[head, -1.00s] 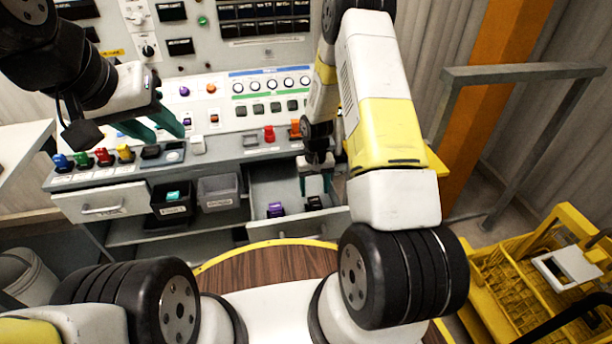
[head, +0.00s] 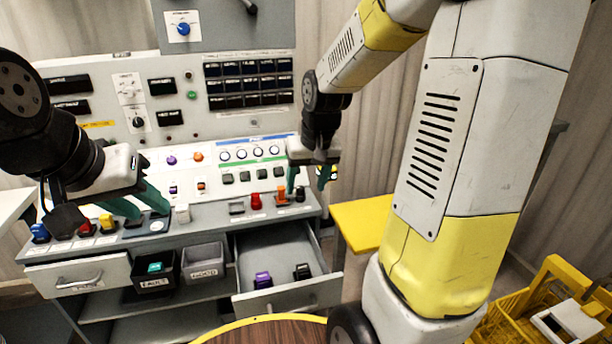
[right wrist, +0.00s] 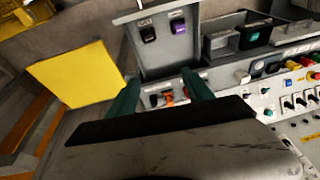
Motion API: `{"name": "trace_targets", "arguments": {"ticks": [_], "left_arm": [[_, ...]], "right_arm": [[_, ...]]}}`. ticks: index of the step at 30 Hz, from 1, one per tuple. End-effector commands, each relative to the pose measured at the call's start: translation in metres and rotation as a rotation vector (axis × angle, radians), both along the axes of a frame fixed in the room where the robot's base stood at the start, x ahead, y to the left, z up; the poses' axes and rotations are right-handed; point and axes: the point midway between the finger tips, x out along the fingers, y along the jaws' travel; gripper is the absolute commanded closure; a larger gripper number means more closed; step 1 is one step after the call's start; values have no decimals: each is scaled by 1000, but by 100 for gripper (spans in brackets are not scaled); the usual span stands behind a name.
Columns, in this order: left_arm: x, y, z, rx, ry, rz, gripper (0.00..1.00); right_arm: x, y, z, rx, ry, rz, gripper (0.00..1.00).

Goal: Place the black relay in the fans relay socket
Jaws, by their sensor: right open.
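The black relay (head: 302,271) sits in the open drawer, right of a purple relay (head: 263,280). In the right wrist view the black relay (right wrist: 148,34) is at the top, beyond my fingers. My right gripper (head: 308,180) is open and empty, above the right end of the console ledge and away from the drawer. My left gripper (head: 140,206) is open and empty over the ledge's left part. The ledge holds a red relay (head: 256,201), an orange relay (head: 281,197) and an empty-looking socket (head: 237,208). Socket labels are too small to read, so I cannot tell which is fans.
The open drawer (head: 316,288) juts out below the ledge. Two bins, one black (head: 153,277) and one grey (head: 203,264), hang left of it. A yellow surface (head: 362,222) lies to the right. Colored knobs line the ledge's left end.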

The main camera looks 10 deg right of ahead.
Motion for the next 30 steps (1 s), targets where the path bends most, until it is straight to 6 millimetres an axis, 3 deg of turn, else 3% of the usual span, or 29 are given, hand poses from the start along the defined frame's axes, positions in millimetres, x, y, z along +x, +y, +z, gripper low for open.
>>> {"name": "trace_targets", "arguments": {"ticks": [1, 6, 12, 15, 20, 30], "left_arm": [[0, 0, 0, 0, 0, 0, 64], [0, 0, 0, 0, 0, 0, 64], [0, 0, 0, 0, 0, 0, 64], [0, 0, 0, 0, 0, 0, 64], [0, 0, 0, 0, 0, 0, 64], [0, 0, 0, 0, 0, 0, 64]], "right_arm": [[-16, 1, 22, 10, -37, 2, 40], [-74, 6, 71, 44, -131, 13, 40], [-134, 12, 99, 78, -222, 31, 40], [-152, 14, 103, 90, -251, 37, 40], [-164, 16, 105, 96, -268, 44, 40], [-165, 16, 106, 96, -269, 44, 40]]}}
